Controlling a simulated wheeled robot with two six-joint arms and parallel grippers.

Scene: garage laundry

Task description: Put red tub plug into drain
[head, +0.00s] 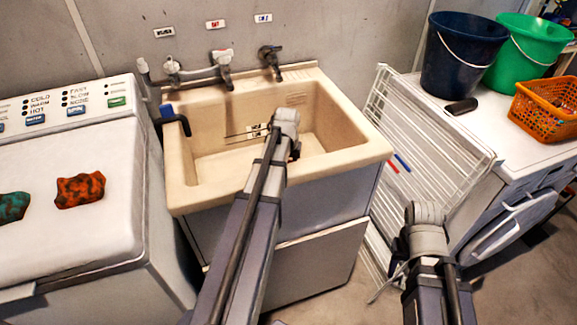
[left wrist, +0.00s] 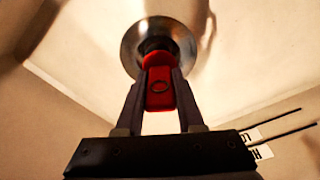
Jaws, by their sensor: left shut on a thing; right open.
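The red tub plug (left wrist: 160,97) is between the fingers of my left gripper (left wrist: 160,76) in the left wrist view, and the gripper is shut on it.
Taps (head: 222,68) stand along the sink's back edge. A washer (head: 75,150) with two cloths is at left. A white wire rack (head: 425,135) leans at right beside a counter with a dark blue bucket (head: 462,60), green bucket (head: 525,55) and orange basket (head: 545,112).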

